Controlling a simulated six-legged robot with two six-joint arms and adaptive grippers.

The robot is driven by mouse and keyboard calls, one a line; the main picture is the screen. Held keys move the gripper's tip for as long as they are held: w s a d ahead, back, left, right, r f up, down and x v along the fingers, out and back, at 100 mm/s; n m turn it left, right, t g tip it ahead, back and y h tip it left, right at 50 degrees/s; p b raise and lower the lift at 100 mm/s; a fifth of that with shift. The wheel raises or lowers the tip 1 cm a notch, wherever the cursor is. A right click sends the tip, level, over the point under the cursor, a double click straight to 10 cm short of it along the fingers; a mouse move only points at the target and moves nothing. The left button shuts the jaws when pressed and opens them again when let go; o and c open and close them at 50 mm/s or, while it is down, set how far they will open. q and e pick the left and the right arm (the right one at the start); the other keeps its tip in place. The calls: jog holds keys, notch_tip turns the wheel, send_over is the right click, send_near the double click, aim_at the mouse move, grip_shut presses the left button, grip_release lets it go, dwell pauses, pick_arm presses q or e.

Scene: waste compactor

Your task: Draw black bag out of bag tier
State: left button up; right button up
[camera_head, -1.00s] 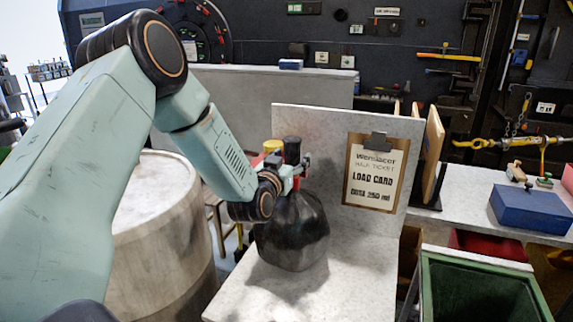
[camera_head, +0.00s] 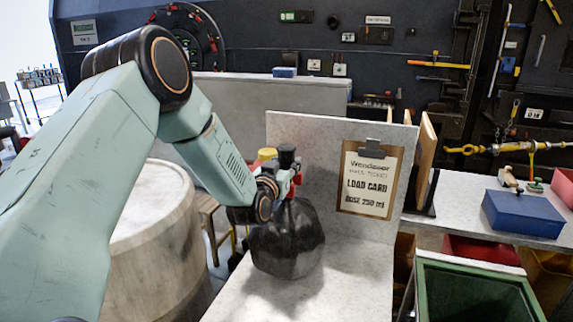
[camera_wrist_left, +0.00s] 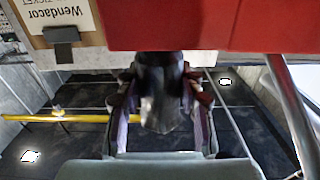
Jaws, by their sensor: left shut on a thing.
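The black bag (camera_head: 288,245) is a rounded, shiny dark sack on the pale grey stand in the head view. My left gripper (camera_head: 290,187) is at its neck, just above the bulge. In the left wrist view the two fingers (camera_wrist_left: 160,105) close around a dark, glossy upright piece (camera_wrist_left: 160,80), which looks like the bag's neck. A red part with a black top (camera_head: 287,157), likely the bag tier, stands right behind the gripper. A large red face (camera_wrist_left: 250,25) fills the top of the wrist view. The exact contact is partly hidden. My right gripper is not in view.
A grey upright panel with a clipboard card (camera_head: 370,180) stands behind and right of the bag. A large pale drum (camera_head: 155,250) is at left. An open green bin (camera_head: 475,270) is at lower right, below a bench with a blue box (camera_head: 522,213). Bare stand surface lies in front.

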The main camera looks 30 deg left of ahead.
pick_arm(q)
jog(key=shift+w+d, duration=0.15)
grip_shut()
jog(key=shift+r, duration=0.25)
